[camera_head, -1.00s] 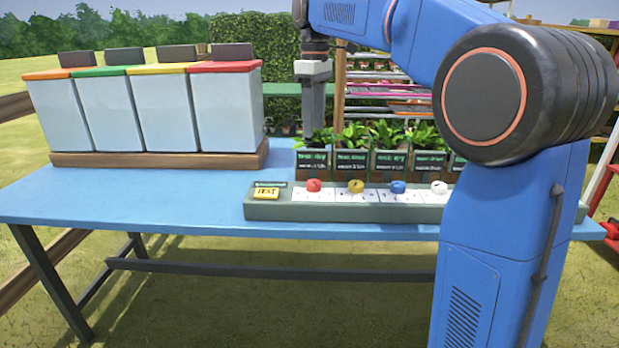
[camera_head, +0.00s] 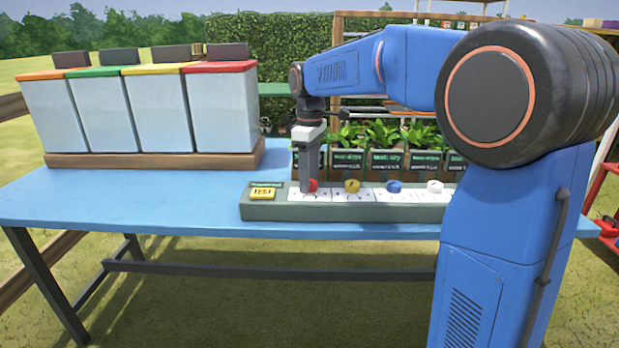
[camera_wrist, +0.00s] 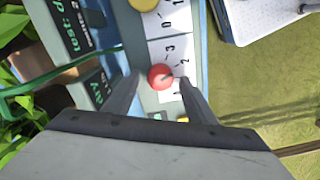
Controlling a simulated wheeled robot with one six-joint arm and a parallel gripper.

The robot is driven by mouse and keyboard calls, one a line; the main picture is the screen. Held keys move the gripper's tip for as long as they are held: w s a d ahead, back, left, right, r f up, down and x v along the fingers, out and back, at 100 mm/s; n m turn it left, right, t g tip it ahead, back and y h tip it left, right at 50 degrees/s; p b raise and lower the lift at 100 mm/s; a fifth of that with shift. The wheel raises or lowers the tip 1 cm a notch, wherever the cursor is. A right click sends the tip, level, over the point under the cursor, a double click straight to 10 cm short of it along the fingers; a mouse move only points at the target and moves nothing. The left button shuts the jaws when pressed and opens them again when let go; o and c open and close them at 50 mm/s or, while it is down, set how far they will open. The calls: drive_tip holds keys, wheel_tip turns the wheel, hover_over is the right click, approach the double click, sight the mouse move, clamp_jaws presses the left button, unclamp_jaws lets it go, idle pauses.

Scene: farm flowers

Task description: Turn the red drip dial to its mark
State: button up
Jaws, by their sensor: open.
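The red drip dial (camera_head: 314,185) sits on the grey-green control panel (camera_head: 262,211) at the table's front edge, partly hidden by my gripper in the head view. In the wrist view the red dial (camera_wrist: 160,77) is round, with a dark pointer line on it, beside a white scale with numbers such as 2 and 3. My gripper (camera_head: 308,186) points down over the dial. In the wrist view its fingers (camera_wrist: 157,92) are apart, one on each side of the dial. I cannot tell whether they touch it or which mark is meant.
The yellow dial (camera_head: 352,186), blue dial (camera_head: 394,187) and white dial (camera_head: 435,186) stand to the right along the panel. A yellow TEST button (camera_head: 263,194) is at its left. Labelled plant boxes (camera_head: 388,162) stand close behind. White bins (camera_head: 220,112) stand at the left.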

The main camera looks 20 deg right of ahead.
drive_tip(key=shift+f, duration=0.2)
drive_tip(key=c, duration=1)
drive_tip(key=shift+c, duration=0.2)
